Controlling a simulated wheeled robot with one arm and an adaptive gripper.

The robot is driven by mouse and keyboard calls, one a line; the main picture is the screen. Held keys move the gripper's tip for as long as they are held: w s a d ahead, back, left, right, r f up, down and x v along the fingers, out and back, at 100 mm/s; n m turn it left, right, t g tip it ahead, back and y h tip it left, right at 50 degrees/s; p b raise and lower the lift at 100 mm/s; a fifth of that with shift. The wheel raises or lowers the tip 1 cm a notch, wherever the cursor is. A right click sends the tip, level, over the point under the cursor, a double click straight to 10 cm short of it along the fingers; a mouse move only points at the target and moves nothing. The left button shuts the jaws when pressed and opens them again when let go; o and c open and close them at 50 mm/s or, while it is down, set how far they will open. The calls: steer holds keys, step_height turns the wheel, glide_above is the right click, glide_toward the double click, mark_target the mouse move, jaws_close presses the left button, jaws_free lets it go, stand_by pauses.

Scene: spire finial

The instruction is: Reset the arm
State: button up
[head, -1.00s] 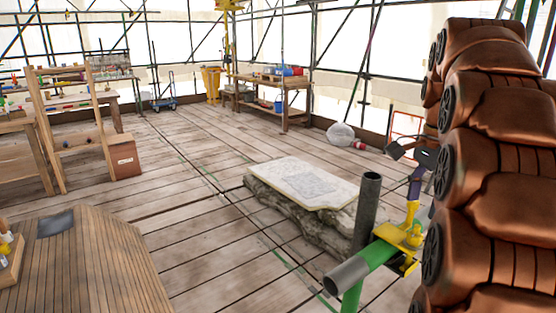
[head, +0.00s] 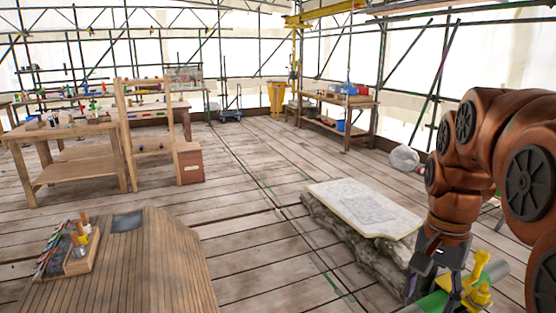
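My copper-coloured arm (head: 462,175) is bent over at the right of the head view. My gripper (head: 433,292) hangs at its lower end, with dark fingers pointing down. The two fingers look spread apart, and I see nothing held between them. Behind and beside the fingers are a green and grey scaffold tube (head: 432,304) and a yellow clamp (head: 482,288). I cannot tell whether the fingers touch the tube. The fingertips are partly lost near the bottom edge of the picture.
A stone block with a pale slab (head: 365,207) on top lies left of my gripper. A slatted wooden platform (head: 130,265) with a tool tray (head: 82,252) stands front left. Workbenches (head: 70,135) stand behind it. The plank floor between is clear.

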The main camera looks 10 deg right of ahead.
steer(key=s+a+f+n+g+p, duration=0.1)
steer(key=s+a+f+n+p, duration=0.4)
steer(key=s+a+n, duration=0.5)
steer(key=s+a+f, duration=0.2)
steer(key=s, duration=0.2)
steer(key=shift+s+f+n, duration=0.2)
steer(key=shift+s+n, duration=0.15)
steer(key=shift+n, duration=0.05)
